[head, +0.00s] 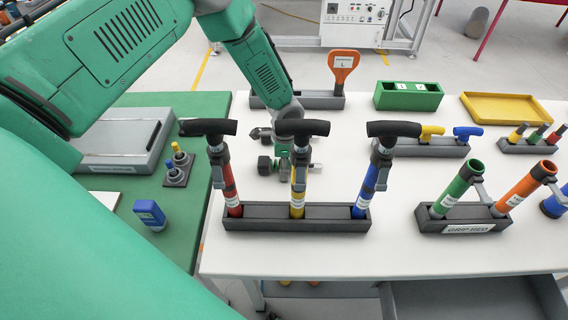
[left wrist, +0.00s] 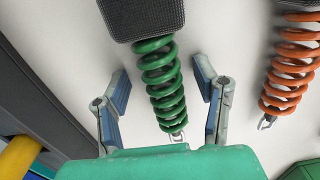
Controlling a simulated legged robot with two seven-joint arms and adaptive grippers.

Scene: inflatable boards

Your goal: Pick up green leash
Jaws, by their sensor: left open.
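The green leash (left wrist: 165,98) is a coiled cord with a dark textured block (left wrist: 142,15) at its far end and a small metal clip (left wrist: 177,137) at its near end. It lies on the white table. In the left wrist view my left gripper (left wrist: 160,75) is open, with one finger on each side of the coil and gaps on both sides. In the head view my left gripper (head: 287,160) is low over the table behind the upright pumps, and the leash's coil is mostly hidden there. My right gripper is not in view.
An orange coiled leash (left wrist: 290,70) lies to the right. In the head view, a dark rack (head: 295,224) of red, yellow and blue T-handled pumps stands in front of my gripper. An orange-handled paddle (head: 343,65) stands behind. A green box (head: 408,97) is at the back right.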

